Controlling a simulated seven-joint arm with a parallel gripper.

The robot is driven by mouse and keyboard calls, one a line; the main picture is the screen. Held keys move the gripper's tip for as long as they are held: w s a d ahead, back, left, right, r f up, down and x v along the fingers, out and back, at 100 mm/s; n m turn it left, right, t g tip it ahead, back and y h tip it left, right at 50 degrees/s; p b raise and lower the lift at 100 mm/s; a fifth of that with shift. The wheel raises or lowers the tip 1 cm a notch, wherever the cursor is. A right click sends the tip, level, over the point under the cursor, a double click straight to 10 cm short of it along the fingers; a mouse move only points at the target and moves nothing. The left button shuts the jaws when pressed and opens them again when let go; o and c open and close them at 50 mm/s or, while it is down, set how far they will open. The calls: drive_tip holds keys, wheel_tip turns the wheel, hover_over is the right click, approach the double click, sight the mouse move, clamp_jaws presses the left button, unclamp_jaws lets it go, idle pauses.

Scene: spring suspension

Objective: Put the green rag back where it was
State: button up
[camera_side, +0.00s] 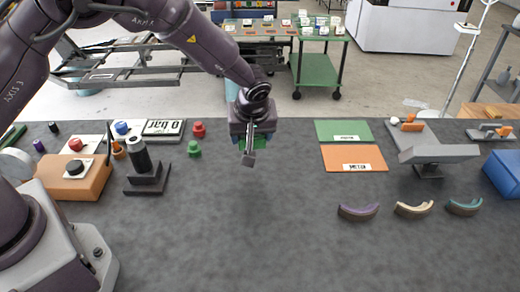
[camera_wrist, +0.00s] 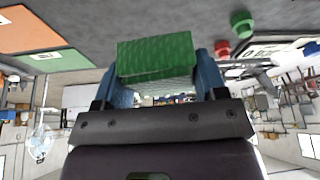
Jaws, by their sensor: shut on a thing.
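The green rag (camera_wrist: 156,54) looks like a thick green block with a fine texture. It lies between the two blue fingers of my gripper (camera_wrist: 163,75) in the wrist view, and they are shut on it. A flat green mat (camera_side: 343,126) with a white label lies to the right of my gripper.
An orange mat (camera_side: 345,153) lies in front of the green mat. Red (camera_side: 199,130) and green (camera_side: 194,149) knobs stand left of my gripper, near a dark upright device (camera_side: 140,158). A grey raised plate (camera_side: 432,153) and several curved pieces (camera_side: 413,209) are at right. The front middle is clear.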

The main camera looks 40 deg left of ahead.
drive_tip(key=s+a+r+m+t+h, duration=0.1)
drive_tip(key=s+a+r+m+h, duration=0.1)
drive_tip(key=s+a+m, duration=0.35)
drive_tip(key=shift+m, duration=0.35)
drive_tip(key=w+f, duration=0.3)
drive_tip(key=w, duration=0.2)
drive_tip(key=w+a+f, duration=0.1)
drive_tip(key=w+f, duration=0.2)
drive_tip(key=w, duration=0.2)
drive_tip(key=w+a+f, duration=0.1)
drive_tip(key=w+f, duration=0.2)
drive_tip(key=w, duration=0.2)
drive_tip(key=shift+w+f, duration=0.1)
drive_tip(key=shift+w, duration=0.1)
drive_tip(key=shift+w+f, duration=0.2)
drive_tip(key=shift+f, duration=1.55)
drive_tip(key=shift+f, duration=0.1)
drive_tip(key=o, duration=0.9)
drive_tip(key=shift+c, duration=0.2)
